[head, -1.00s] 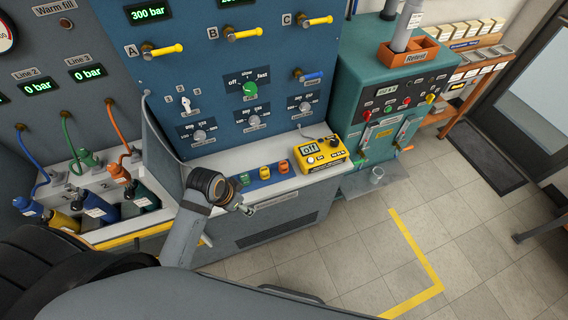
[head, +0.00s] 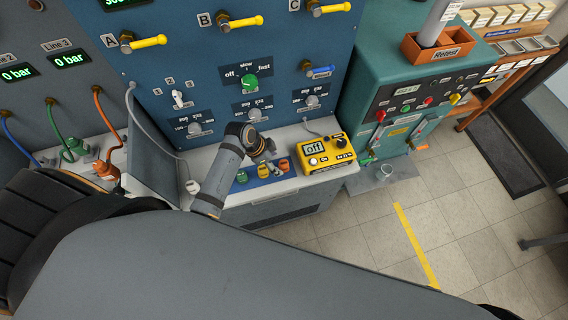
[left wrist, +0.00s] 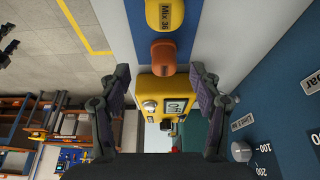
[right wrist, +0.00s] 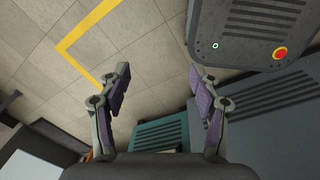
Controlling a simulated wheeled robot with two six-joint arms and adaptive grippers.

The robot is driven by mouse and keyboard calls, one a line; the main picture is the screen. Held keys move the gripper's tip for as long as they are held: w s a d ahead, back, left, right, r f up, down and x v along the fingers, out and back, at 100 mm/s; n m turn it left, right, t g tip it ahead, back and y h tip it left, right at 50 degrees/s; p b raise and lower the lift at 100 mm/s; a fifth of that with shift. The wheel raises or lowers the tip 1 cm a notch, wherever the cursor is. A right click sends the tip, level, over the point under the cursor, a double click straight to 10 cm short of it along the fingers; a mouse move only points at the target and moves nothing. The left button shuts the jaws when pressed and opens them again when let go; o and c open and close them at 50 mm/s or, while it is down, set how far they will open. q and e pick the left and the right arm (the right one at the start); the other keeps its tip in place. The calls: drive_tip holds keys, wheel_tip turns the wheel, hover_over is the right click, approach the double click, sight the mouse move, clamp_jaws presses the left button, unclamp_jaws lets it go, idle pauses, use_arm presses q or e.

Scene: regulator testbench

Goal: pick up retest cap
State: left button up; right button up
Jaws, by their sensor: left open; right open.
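An orange cap (head: 284,164) stands at the right end of the blue strip on the bench ledge, beside a yellow cap (head: 263,171) and a green cap (head: 242,177). No label on the orange cap is readable; its colour matches the orange bin marked Retest. My left gripper (head: 270,163) is just above this row, partly covering the yellow cap. In the left wrist view its open jaws (left wrist: 160,72) are empty, with the orange cap (left wrist: 163,55) just beyond and between the fingertip lines. My right gripper (right wrist: 159,70) is open and empty over the floor, away from the caps.
A yellow meter (head: 324,154) reading "off" sits close to the right of the orange cap. The blue panel (head: 205,70) with handles and knobs rises behind the row. The orange Retest bin (head: 436,50) stands on the teal machine (head: 370,70).

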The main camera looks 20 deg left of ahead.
sight(281, 163)
use_arm(q)
drive_tip(key=shift+w+d+f+p, duration=0.45)
drive_tip(key=shift+w+f, duration=0.2)
drive_tip(key=shift+f, duration=0.1)
drive_tip(key=shift+x, duration=1.2)
drive_tip(key=shift+w+d+f, duration=0.2)
drive_tip(key=shift+d+f, duration=0.05)
drive_tip(key=shift+f, duration=0.35)
drive_tip(key=c, duration=1.2)
use_arm(e)
drive_tip(key=shift+t, duration=0.3)
drive_tip(key=w, duration=0.1)
drive_tip(key=w+r, duration=0.1)
drive_tip(key=w, duration=0.2)
drive_tip(key=shift+w+a+r, duration=0.1)
drive_tip(key=shift+w+r, duration=0.05)
drive_tip(key=shift+r, duration=0.15)
